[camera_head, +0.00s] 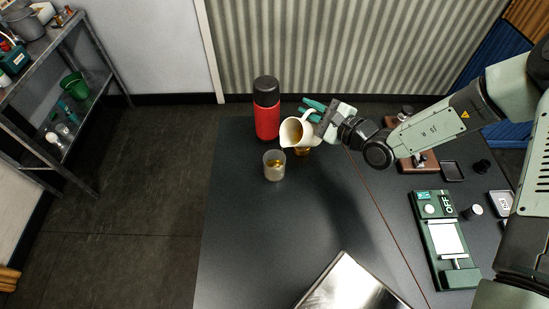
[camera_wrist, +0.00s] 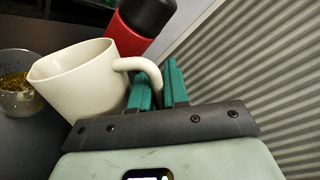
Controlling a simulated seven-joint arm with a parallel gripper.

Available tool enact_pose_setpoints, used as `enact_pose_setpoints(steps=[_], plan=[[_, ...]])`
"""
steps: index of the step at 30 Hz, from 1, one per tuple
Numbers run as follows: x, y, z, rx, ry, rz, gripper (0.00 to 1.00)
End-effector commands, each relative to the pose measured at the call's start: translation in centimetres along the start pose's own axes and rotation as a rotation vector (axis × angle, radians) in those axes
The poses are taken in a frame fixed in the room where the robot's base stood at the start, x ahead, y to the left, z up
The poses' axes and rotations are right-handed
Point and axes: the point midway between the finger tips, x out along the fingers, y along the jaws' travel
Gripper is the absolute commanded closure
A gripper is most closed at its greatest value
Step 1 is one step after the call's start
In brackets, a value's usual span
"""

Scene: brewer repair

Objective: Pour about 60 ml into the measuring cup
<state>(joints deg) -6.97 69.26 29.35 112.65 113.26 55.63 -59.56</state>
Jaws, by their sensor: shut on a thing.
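My gripper (camera_head: 316,110), with teal fingers, is shut on the handle of a white jug (camera_head: 289,131). The wrist view shows the fingers (camera_wrist: 158,90) at the handle of this jug (camera_wrist: 85,82). The jug is tilted to the left, its mouth toward the measuring cup, with brown liquid visible inside. The clear measuring cup (camera_head: 274,173) stands upright on the dark table, below and left of the jug, with some amber liquid in it. It also shows at the left edge of the wrist view (camera_wrist: 15,102). I cannot make out a stream between them or the exact level.
A red flask with a black top (camera_head: 267,120) stands close behind the jug. A small amber-brown thing (camera_head: 302,151) shows just below the jug. A shiny metal plate (camera_head: 351,284) lies at the front. A green device (camera_head: 445,240) sits right; the table's left front is clear.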

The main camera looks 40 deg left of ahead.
Motion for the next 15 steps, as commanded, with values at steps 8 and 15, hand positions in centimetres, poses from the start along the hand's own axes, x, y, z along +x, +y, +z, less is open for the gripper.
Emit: enact_pose_setpoints(steps=[8, 15], plan=[[0.0, -0.4, -0.5, 0.111, -0.023, -0.002, 1.0], [-0.1, -0.8, -1.1, 0.217, -0.045, -0.001, 1.0]])
